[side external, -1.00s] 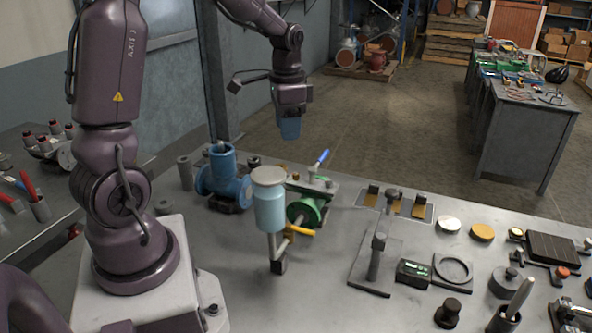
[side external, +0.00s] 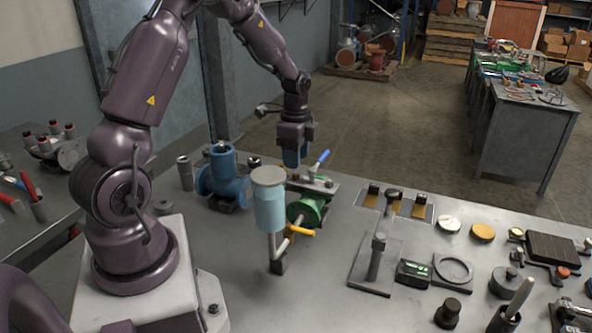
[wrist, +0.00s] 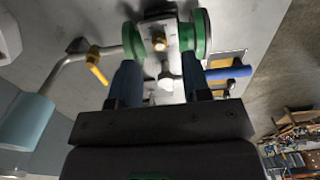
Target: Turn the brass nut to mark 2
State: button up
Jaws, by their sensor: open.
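The brass nut (wrist: 159,41) sits on the grey body of the green-flanged valve (wrist: 201,34) in the wrist view. My gripper (wrist: 160,64) is open, with its two blue fingers apart and nothing held between them. The nut appears just beyond the fingertips, roughly in line with the gap. A pale stem or bolt head (wrist: 166,76) shows between the fingers. In the side view my gripper (side external: 294,164) points down just above the back of the green valve (side external: 308,209). I cannot make out the numbered marks.
A blue lever (side external: 322,158) stands close to the right of my fingers. A yellow handle (side external: 301,231) and a light-blue cylinder on a bent pipe (side external: 269,205) are in front. A blue valve (side external: 224,176) stands to the left. The bench front is partly clear.

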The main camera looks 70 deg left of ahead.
aim_at(296, 174)
jog(key=shift+f, duration=2.15)
jog(key=shift+c, duration=0.4)
grip_shut()
jog(key=shift+n, duration=2.9)
jog(key=shift+o, duration=0.4)
grip_release()
